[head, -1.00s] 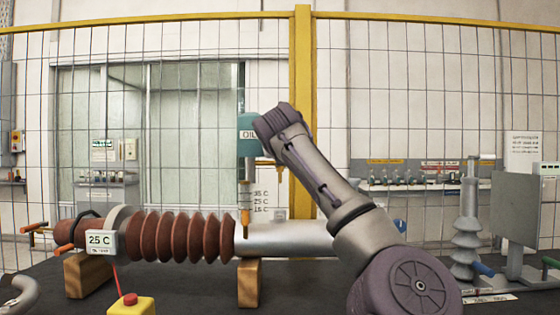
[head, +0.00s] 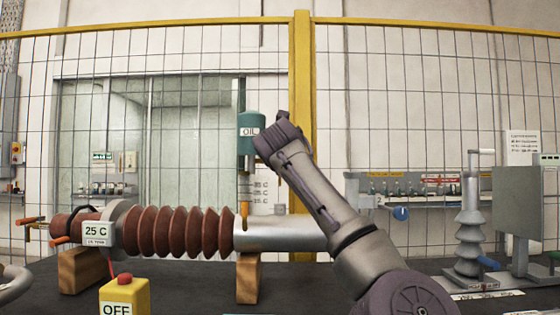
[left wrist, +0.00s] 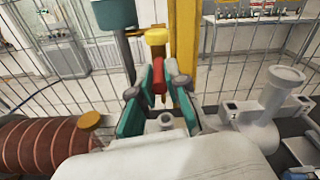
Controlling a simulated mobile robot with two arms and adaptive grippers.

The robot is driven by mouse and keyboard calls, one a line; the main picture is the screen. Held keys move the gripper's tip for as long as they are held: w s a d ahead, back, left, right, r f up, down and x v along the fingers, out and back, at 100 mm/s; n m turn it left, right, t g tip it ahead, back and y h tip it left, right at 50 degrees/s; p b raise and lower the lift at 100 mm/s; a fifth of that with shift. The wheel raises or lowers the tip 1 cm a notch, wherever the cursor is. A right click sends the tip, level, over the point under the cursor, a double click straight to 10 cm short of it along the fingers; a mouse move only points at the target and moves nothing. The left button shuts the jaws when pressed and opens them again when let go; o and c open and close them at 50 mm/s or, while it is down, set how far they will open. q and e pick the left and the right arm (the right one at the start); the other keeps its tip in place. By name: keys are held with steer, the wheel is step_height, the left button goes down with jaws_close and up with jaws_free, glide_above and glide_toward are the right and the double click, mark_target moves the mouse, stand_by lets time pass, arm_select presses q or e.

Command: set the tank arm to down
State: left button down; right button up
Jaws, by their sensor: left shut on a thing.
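The teal oil tank (head: 250,133) stands on a post above the silver tube at the right end of the brown ribbed bushing (head: 180,233). My left gripper (head: 276,140) is just right of the tank in the head view, and its fingertips are turned away and hidden. In the left wrist view its teal-padded fingers (left wrist: 157,85) are shut on a red grip (left wrist: 159,80) below a yellow piece (left wrist: 155,38), which I take for the tank arm. The tank (left wrist: 114,14) shows at the upper left there. My right gripper is not in view.
A yellow box (head: 125,297) marked OFF with a red button stands at the front left. Wooden blocks (head: 247,280) hold up the bushing. A grey ribbed post (head: 469,225) and a grey panel (head: 518,200) stand at the right. A wire fence with a yellow post (head: 302,80) closes off the back.

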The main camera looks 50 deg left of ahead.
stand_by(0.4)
arm_select(q)
steer(key=c, duration=1.2)
jaws_free()
steer(key=v, duration=1.2)
